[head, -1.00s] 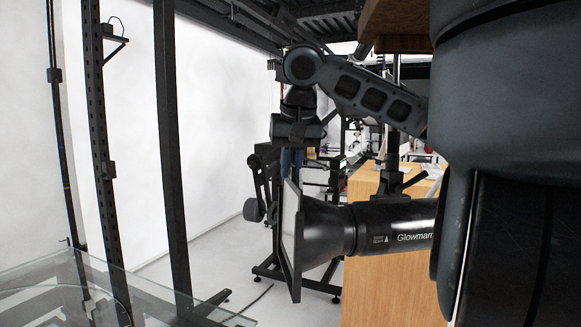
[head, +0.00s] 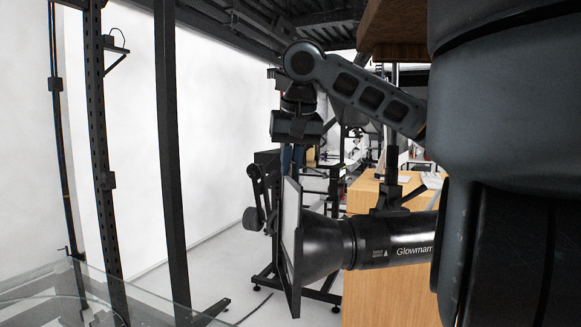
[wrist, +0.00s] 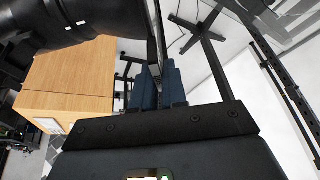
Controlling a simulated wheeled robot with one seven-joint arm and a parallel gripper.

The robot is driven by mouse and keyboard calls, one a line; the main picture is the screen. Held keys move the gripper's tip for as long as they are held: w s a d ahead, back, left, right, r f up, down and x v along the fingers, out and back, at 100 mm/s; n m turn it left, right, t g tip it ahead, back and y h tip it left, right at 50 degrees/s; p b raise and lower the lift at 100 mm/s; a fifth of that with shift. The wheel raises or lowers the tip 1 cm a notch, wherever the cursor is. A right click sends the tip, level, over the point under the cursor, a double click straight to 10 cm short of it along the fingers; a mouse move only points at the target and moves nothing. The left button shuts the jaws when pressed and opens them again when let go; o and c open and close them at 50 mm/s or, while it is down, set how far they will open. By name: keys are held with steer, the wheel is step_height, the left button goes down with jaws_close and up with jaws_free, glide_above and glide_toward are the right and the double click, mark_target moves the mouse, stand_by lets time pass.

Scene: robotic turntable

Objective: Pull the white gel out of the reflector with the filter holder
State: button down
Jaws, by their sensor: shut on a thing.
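The black reflector (head: 322,248) on the Glowmann light (head: 395,243) faces left in the head view. A thin upright dark-framed filter holder (head: 291,283) stands across its mouth, seen nearly edge-on. The white gel (head: 290,215) shows as a pale narrow face in it. My gripper (head: 291,160) is above, pointing down, with its blue fingers at the panel's top edge. In the wrist view, the blue fingers (wrist: 157,88) are shut on the thin panel's edge. The reflector is at the upper left there. The gel's lower extent within the holder is unclear.
A wooden cabinet (head: 385,290) stands behind and below the light. Black posts (head: 170,160) rise at the left, and a glass top (head: 80,300) is at the lower left. A black stand (head: 262,195) is behind the panel. Open floor lies left of the panel.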

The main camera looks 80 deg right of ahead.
step_height(320, 180, up, 14)
steer(key=shift+s, duration=0.2)
stand_by(3.2)
stand_by(0.3)
